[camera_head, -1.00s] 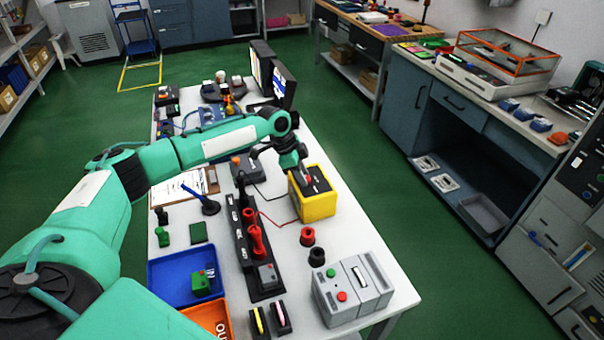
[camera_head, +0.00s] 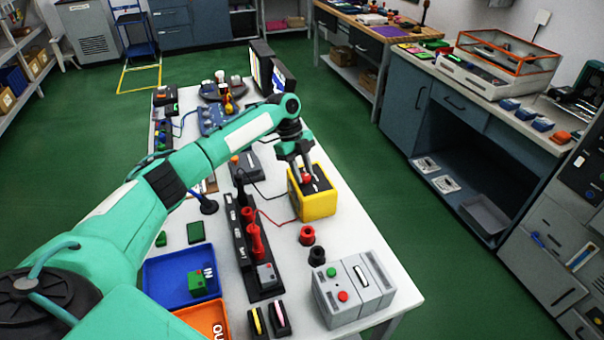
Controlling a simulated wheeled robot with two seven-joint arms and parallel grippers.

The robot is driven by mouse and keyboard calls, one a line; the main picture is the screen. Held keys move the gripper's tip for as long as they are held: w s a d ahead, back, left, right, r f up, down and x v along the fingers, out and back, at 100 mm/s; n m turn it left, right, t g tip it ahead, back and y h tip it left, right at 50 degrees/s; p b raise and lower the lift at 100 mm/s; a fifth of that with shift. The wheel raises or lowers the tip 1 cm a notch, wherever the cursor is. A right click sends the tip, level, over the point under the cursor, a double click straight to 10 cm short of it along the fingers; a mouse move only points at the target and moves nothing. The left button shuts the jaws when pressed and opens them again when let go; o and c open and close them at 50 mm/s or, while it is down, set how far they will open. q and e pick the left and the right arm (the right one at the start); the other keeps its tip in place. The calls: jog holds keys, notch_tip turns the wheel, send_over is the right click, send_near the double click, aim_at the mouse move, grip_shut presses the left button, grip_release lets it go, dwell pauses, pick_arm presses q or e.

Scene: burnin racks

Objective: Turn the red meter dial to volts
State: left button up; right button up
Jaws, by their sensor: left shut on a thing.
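The yellow meter box (camera_head: 318,204) with a dark top face stands on the white table. Its red dial (camera_head: 307,178) shows between my left gripper's fingers. My left gripper (camera_head: 305,172) points down over the box and is shut on the red dial. The dial's pointer and the markings around it are too small to read. A red lead and a dark lead run on the table to the left of the box. My right gripper is not in view.
A black rack (camera_head: 252,245) with red handles stands left of the meter. A grey box with red and green buttons (camera_head: 352,290) is at the front right. A blue tray (camera_head: 160,280) is at the left.

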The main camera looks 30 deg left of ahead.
pick_arm(q)
jog(key=shift+w+m+g+b, duration=0.1)
jog(key=shift+m+g+b, duration=0.25)
jog(key=shift+m, duration=0.75)
jog(key=shift+m+y, duration=0.3)
jog(key=shift+m, duration=0.2)
jog(key=shift+g, duration=0.25)
jog(key=o, duration=1)
